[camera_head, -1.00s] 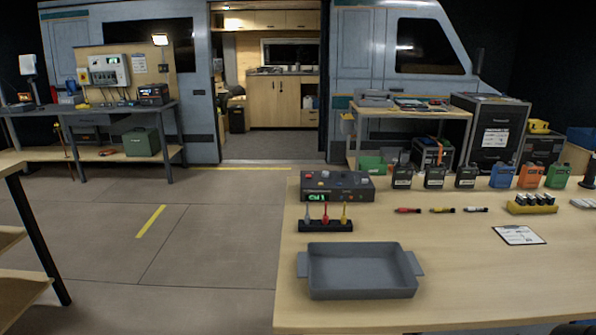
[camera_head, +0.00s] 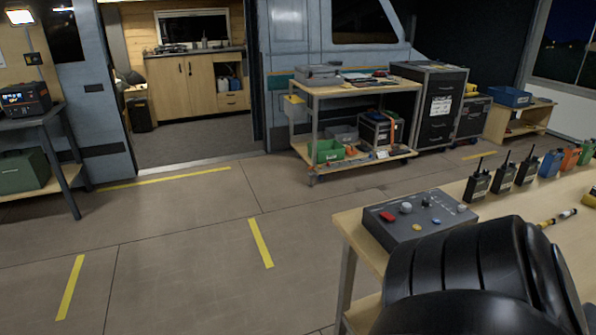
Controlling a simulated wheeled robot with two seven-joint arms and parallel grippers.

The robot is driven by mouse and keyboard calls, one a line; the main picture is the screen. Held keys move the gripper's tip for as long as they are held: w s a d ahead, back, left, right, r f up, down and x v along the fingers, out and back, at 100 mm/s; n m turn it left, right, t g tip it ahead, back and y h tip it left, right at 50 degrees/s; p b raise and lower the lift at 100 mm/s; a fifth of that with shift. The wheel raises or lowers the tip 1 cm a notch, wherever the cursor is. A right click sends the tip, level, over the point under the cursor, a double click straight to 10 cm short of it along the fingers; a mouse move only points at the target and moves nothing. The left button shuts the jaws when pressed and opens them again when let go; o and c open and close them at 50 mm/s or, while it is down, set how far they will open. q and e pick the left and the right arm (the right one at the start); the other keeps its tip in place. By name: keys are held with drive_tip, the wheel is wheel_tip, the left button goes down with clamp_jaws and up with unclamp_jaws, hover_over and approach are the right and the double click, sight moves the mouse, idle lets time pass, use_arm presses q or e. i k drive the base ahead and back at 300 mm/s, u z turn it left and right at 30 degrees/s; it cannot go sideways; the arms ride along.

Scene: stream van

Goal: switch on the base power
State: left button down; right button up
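A dark grey control box (camera_head: 432,222) sits on the near corner of the wooden table at the right. Its top carries a red button, pale knobs, small switches and a yellow button. Its lower right side is partly hidden by a large black rounded part of my arm, and no lit display shows on it. At the left edge, a dark power unit with orange trim (camera_head: 25,99) stands on a dark workbench. Neither of my grippers is in view.
Black radios (camera_head: 502,177) stand on the wooden table (camera_head: 366,228) behind the box. A wheeled cart (camera_head: 352,92) and a black cabinet (camera_head: 428,106) stand beyond. The floor (camera_head: 190,235) at left and centre is clear, up to the van doorway (camera_head: 190,145).

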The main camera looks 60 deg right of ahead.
sight(389, 217)
drive_tip(key=i, duration=0.95)
drive_tip(key=z, duration=4.1)
drive_tip(key=i, duration=0.5)
